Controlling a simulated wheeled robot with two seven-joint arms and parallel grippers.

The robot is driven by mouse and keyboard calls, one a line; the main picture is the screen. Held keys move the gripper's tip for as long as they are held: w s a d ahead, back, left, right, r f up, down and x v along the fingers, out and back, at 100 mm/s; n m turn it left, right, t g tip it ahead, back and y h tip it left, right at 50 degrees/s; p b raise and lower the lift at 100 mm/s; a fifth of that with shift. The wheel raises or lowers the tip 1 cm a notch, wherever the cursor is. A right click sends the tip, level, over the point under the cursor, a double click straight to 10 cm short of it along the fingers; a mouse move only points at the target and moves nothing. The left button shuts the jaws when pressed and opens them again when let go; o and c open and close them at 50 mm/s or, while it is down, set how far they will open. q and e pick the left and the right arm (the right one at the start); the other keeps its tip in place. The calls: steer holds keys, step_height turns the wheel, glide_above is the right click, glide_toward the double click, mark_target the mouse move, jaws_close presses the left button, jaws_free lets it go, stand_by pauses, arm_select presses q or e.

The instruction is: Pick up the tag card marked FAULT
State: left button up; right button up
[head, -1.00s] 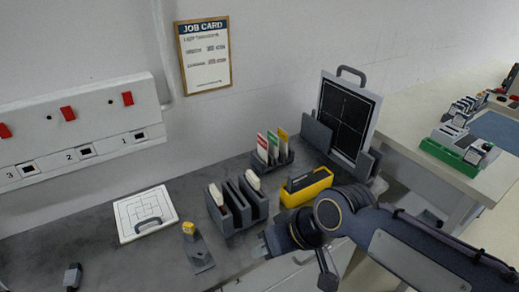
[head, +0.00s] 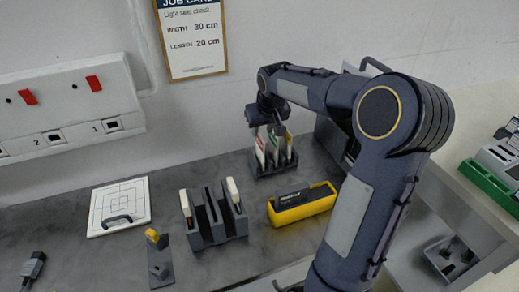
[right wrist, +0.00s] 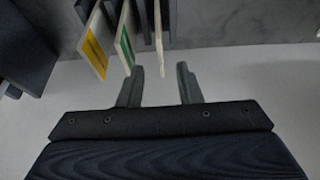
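Tag cards stand in a dark rack (head: 270,171) against the wall. In the head view one has a red band (head: 260,150) and another a green band (head: 273,149). The word FAULT is not readable on any card. My right gripper (head: 276,130) is over the rack and partly hides the cards. In the right wrist view its two fingers (right wrist: 159,85) are apart. A card seen nearly edge-on (right wrist: 159,40) reaches between the fingertips without visible contact. The green card (right wrist: 126,42) and yellow card (right wrist: 96,48) are left of the fingers. My left gripper is out of view.
A grey slotted holder (head: 218,228) with white pieces and a yellow box (head: 302,204) stand in front of the rack. A white grid plate (head: 120,206) lies left. A job card (head: 193,40) hangs on the wall. My right arm covers much of the right side.

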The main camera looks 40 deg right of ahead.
mark_target(260, 137)
steer(key=p+x, duration=0.1)
steer(key=x, duration=0.4)
steer(key=shift+w+f, duration=0.15)
steer(key=shift+f, duration=0.15)
jaws_close()
